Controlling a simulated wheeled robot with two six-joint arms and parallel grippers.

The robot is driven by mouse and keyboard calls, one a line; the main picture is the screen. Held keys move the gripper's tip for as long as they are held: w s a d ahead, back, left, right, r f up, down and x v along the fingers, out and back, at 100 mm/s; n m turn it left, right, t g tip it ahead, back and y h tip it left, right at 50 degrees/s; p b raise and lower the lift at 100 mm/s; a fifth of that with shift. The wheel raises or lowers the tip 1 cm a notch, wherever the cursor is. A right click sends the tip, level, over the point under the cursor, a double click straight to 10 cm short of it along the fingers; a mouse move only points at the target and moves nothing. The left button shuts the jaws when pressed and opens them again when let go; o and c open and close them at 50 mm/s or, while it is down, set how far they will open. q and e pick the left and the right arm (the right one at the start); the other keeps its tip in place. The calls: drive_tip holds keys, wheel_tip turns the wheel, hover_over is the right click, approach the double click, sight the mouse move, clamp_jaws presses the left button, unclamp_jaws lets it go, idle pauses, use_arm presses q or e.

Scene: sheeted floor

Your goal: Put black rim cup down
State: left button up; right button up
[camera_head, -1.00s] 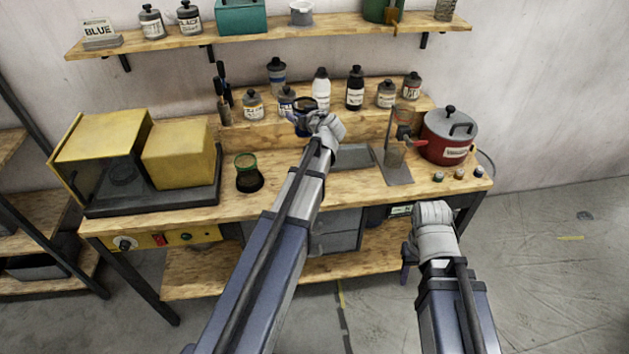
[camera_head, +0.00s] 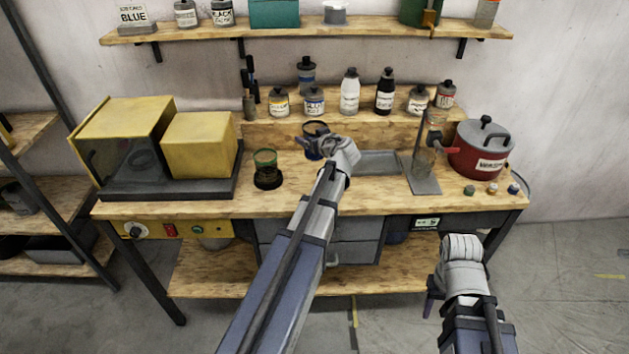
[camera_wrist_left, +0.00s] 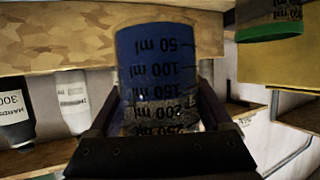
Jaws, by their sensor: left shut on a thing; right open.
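The black rim cup (camera_head: 315,129) is a clear measuring cup with blue in it, near the back middle of the bench. In the left wrist view the cup (camera_wrist_left: 157,70) fills the middle, with its ml marks upside down. My left gripper (camera_head: 318,151) is shut on the cup's sides; my wrist partly hides it in the head view. I cannot tell whether the cup's base touches the bench top (camera_head: 215,207). My right gripper (camera_head: 437,287) is open and empty, low in front of the bench's right side.
A green rim cup (camera_head: 265,157) stands left of the held cup. Several bottles (camera_head: 349,92) line the raised step behind. A yellow box machine (camera_head: 200,145) is at left. A grey tray (camera_head: 378,162), a stand (camera_head: 424,180) and a red pot (camera_head: 480,152) are at right.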

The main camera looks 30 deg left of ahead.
use_arm(q)
drive_tip(key=shift+f+b, duration=4.85)
drive_tip(key=shift+f, duration=0.05)
drive_tip(key=shift+f, duration=0.25)
drive_tip(key=o, duration=1.4)
drive_tip(key=shift+r, duration=0.1)
drive_tip(key=shift+r, duration=0.3)
drive_tip(key=p+v, duration=0.4)
drive_tip(key=v, duration=0.8)
drive_tip(key=shift+f+p, duration=0.1)
drive_tip(key=shift+p, duration=0.2)
